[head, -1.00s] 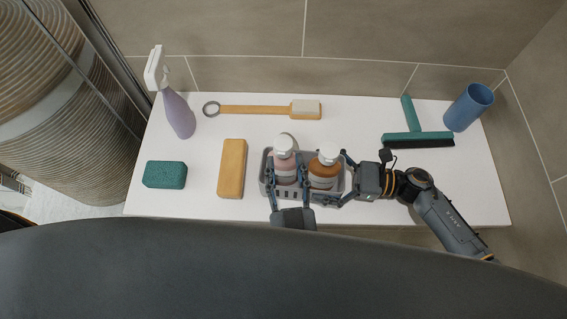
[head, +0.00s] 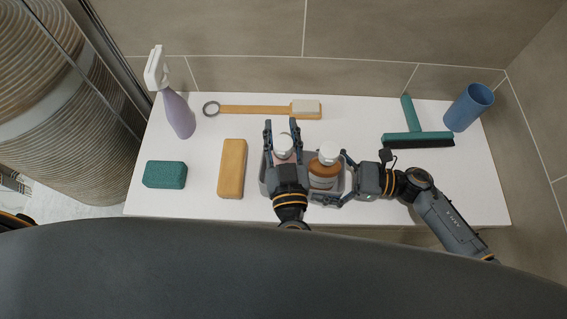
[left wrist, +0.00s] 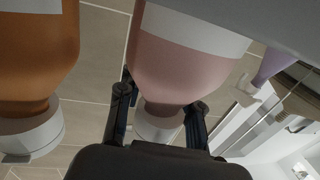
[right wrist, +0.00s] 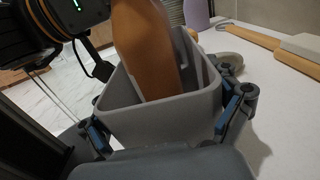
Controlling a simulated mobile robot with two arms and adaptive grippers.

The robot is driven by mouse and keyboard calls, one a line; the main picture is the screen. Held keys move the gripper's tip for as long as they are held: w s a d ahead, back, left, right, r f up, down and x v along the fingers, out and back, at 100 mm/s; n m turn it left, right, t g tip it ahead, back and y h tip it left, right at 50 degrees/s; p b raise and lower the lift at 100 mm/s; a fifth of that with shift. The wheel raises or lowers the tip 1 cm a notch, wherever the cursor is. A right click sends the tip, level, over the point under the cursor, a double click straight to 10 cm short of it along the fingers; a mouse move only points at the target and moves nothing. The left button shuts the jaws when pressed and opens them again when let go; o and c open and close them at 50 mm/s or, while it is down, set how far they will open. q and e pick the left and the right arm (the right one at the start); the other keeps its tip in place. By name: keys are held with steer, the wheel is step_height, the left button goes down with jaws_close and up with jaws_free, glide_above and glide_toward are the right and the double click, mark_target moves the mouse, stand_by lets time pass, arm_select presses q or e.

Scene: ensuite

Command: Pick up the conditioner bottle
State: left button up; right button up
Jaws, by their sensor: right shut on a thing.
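A grey caddy (head: 264,178) on the white ledge holds a pink bottle (left wrist: 185,65) and an orange bottle (head: 323,172), both with white caps. I cannot tell from any label which is the conditioner. My left gripper (head: 281,125) is over the pink bottle, whose white cap (head: 283,146) shows between its fingers. In the left wrist view the open fingers stand either side of the pink bottle's neck and cap, with gaps. My right gripper (head: 328,176) is shut on the right end of the caddy, which also shows in the right wrist view (right wrist: 160,115).
Left of the caddy are a tan block (head: 231,169), a green sponge (head: 165,175) and a purple spray bottle (head: 179,114). Behind it lies a wooden brush (head: 255,110). A squeegee (head: 418,138) and a blue cup (head: 468,107) are at the right. The tiled wall is behind.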

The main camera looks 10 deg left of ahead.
arm_select(q)
jaws_close()
arm_select(e)
steer(key=shift+w, duration=0.1)
steer(key=o, duration=1)
arm_select(q)
step_height(320, 180, up, 10)
arm_select(e)
steer(key=shift+d, duration=0.1)
steer(key=d, duration=1.2)
